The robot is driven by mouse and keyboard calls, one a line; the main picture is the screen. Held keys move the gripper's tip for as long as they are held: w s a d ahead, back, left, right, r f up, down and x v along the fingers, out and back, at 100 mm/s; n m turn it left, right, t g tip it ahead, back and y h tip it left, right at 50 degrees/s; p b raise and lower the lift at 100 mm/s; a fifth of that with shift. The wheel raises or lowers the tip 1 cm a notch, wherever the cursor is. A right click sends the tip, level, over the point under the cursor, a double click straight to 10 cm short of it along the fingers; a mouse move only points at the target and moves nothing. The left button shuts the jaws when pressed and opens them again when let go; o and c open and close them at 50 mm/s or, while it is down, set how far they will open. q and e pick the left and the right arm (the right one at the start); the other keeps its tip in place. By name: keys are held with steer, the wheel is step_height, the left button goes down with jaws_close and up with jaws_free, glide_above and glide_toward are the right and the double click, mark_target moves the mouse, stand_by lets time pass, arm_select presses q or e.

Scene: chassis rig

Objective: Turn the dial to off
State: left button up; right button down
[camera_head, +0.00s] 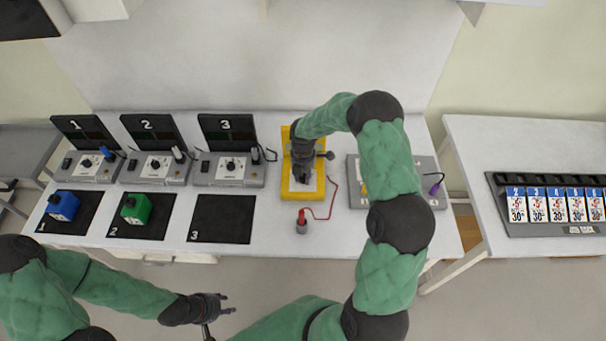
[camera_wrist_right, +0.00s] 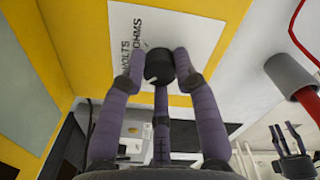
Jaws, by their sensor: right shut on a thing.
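The yellow meter (camera_head: 287,186) lies on the white bench. Its white face plate carries the printed words VOLTS and OHMS beside a black dial (camera_wrist_right: 159,64) in the right wrist view. My right gripper (camera_head: 302,180) reaches down over the meter from above. In the right wrist view its purple-grey fingers (camera_wrist_right: 159,70) close around the dial from both sides. The OFF mark and the dial's exact pointing are hidden or cannot be made out. My left gripper (camera_head: 228,304) is empty, its fingers apart, in front of the bench.
A red probe stands in a grey holder (camera_head: 302,227), its red lead running beside the meter. Numbered stations with black mats (camera_head: 222,219) fill the left; a blue block (camera_head: 63,206) and green block (camera_head: 136,208) sit there. A grey panel (camera_head: 431,175) lies right. A card rack (camera_head: 548,205) is on another table.

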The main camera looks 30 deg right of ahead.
mark_target(303, 176)
steer(key=shift+n, duration=0.4)
steer(key=c, duration=0.9)
jaws_free()
steer(key=shift+c, duration=0.2)
step_height(303, 176, up, 12)
